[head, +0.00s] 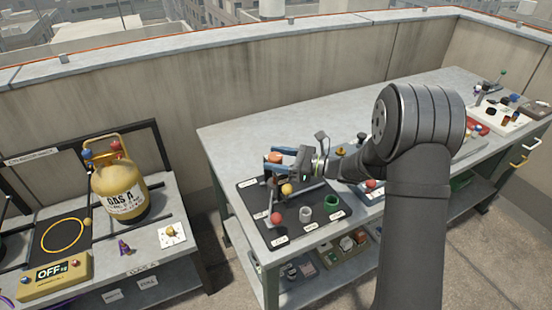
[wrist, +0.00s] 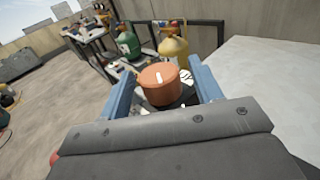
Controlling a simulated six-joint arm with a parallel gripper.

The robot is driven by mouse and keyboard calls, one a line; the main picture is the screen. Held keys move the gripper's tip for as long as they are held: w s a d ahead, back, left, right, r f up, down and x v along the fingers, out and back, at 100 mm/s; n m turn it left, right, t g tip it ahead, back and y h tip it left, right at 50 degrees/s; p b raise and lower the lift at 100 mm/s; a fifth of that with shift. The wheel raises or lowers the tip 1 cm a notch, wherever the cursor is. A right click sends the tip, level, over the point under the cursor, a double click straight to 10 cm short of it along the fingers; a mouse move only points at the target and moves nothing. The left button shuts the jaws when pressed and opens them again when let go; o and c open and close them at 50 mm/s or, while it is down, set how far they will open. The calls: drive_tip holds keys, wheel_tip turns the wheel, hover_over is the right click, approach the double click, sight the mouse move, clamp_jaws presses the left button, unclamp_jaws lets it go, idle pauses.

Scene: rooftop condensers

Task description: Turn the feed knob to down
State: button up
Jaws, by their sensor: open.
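An orange round knob (head: 274,157) sits at the far edge of the black panel (head: 327,222) on the bench. In the wrist view the knob (wrist: 158,88) has a short white mark on top, near the edge farther from the camera. I take it as the feed knob, but its label cannot be read. My gripper (head: 271,160) has its blue fingers on either side of the knob. In the wrist view my gripper (wrist: 160,80) is open, the knob between its fingers. Whether a finger touches it cannot be told. The knob's lower part is partly hidden.
The panel also bears a red ball-topped lever (head: 276,218), a yellow ball (head: 287,189), a grey cup (head: 305,213) and a green ring (head: 331,202). A yellow gas bottle (head: 120,187) stands on the left table. The bench's back left (head: 245,135) is clear.

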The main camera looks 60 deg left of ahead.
drive_tip(key=shift+s+a, duration=0.15)
drive_tip(key=shift+c, duration=0.2)
drive_tip(key=c, duration=0.9)
drive_tip(key=shift+m+t+y, duration=0.9)
drive_tip(key=shift+t+y, duration=0.1)
drive_tip(key=shift+c, duration=0.2)
drive_tip(key=shift+m+t+y, duration=1.2)
drive_tip(key=shift+m+t, duration=0.2)
drive_tip(key=shift+t, duration=0.5)
drive_tip(key=o, duration=1)
